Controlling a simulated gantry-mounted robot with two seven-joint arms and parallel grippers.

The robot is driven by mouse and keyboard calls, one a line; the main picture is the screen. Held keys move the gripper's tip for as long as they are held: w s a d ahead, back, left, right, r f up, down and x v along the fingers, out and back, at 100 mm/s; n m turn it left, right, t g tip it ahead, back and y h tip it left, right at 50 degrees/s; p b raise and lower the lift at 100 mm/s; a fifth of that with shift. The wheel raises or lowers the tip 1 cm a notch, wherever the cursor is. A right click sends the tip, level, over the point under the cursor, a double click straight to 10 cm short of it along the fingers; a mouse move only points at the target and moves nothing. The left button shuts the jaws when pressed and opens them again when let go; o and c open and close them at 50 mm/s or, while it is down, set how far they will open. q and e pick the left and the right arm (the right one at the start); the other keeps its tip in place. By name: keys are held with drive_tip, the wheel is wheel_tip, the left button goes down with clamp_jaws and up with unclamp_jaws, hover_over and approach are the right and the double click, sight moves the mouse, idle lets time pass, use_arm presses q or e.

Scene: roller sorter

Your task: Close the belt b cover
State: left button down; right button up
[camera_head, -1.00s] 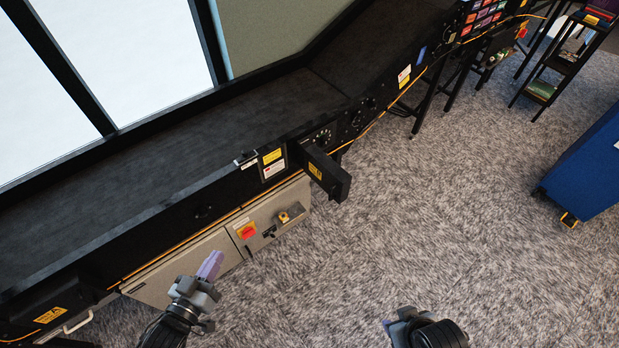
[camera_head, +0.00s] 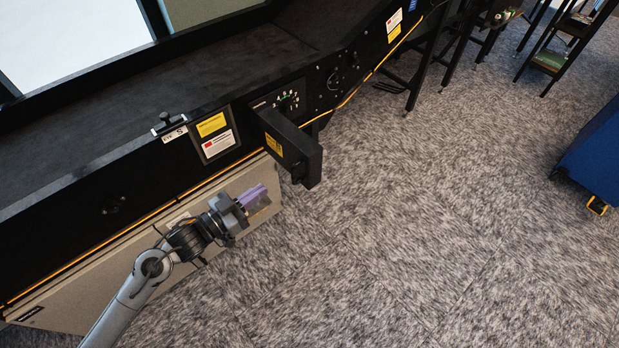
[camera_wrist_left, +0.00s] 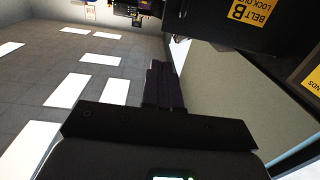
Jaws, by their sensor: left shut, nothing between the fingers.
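The belt b cover (camera_head: 302,152), a black box-like door with a yellow label, stands swung out from the black side of the conveyor in the head view. Behind it a panel with a dial (camera_head: 287,100) is partly exposed. The left wrist view shows the cover (camera_wrist_left: 208,22) upside down at the top right, its label reading "BELT B LOCK OUT". My left gripper (camera_head: 256,196) is shut and empty, its purple fingers just below and left of the cover, seemingly apart from it. Its fingers also show in the left wrist view (camera_wrist_left: 162,82). My right gripper is out of view.
A beige cabinet (camera_head: 100,262) lies behind my left arm, under the conveyor (camera_head: 180,105). Black support legs (camera_head: 425,75) stand at the upper right. A blue bin (camera_head: 595,150) is at the right edge. The carpet (camera_head: 420,210) between is clear.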

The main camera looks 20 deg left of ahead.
use_arm(q)
drive_tip(key=f, duration=0.1)
drive_tip(key=b, duration=0.8)
approach(308, 159)
drive_tip(key=x, duration=0.6)
drive_tip(key=shift+w+d+f, duration=0.15)
drive_tip(key=shift+w+d, duration=0.05)
drive_tip(key=shift+w, duration=0.15)
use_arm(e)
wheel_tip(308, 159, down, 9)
use_arm(q)
drive_tip(key=shift+d, duration=0.1)
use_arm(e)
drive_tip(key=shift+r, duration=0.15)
